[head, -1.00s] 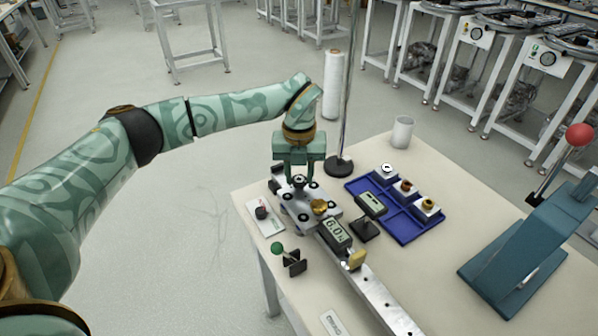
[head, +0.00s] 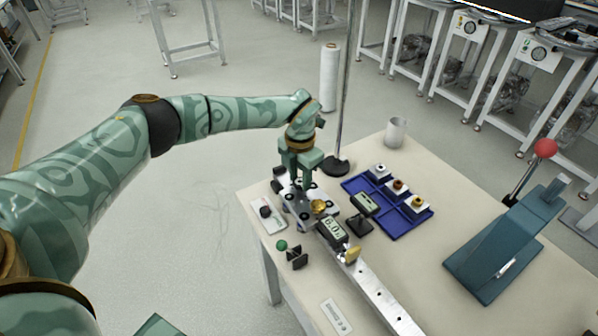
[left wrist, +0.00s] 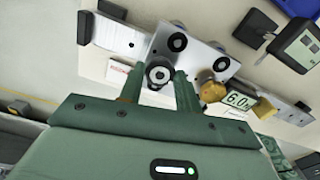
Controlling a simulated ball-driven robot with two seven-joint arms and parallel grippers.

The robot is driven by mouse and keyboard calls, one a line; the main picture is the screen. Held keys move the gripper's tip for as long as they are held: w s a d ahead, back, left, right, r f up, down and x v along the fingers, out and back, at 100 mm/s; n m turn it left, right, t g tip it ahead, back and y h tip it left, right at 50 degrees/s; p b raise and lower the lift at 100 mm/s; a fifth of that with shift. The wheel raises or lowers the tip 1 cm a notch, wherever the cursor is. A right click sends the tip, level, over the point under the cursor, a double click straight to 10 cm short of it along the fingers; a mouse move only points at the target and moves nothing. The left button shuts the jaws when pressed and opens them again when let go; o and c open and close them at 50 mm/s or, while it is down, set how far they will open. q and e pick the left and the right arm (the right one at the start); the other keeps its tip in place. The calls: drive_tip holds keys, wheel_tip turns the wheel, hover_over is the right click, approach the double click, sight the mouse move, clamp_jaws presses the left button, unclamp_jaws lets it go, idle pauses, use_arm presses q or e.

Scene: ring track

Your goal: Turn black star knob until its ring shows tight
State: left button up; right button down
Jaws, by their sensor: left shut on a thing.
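My left gripper (head: 299,184) points down at the far end of the metal rail (head: 375,295) on the table. In the left wrist view the fingers (left wrist: 159,84) are shut on the black star knob (left wrist: 158,74), one on each side. The knob has a pale round centre and sits on the silver carriage plate (left wrist: 186,52). In the head view the fingers mostly hide the knob. I cannot read its ring in either view. My right gripper is not in view.
A brass knob (head: 318,206) and a display reading 6.0 (head: 333,232) sit beside the gripper. A blue tray (head: 398,231) with several small blocks, a stand pole (head: 343,100) and a teal lever press (head: 505,245) stand to the right. The table's front right is clear.

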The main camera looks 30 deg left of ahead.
use_arm(q)
drive_tip(key=m, duration=0.2)
drive_tip(key=m+p, duration=0.1)
drive_tip(key=shift+w+r+m, duration=0.2)
drive_tip(key=shift+r+m, duration=0.2)
drive_tip(key=m, duration=0.3)
drive_tip(key=shift+m+p, duration=0.3)
drive_tip(key=shift+p, duration=0.1)
drive_tip(key=m, duration=0.3)
drive_tip(key=shift+m, duration=2.2)
drive_tip(key=o, duration=1)
drive_tip(key=shift+c, duration=0.2)
drive_tip(key=shift+s+d+f, duration=0.1)
drive_tip(key=shift+s, duration=0.05)
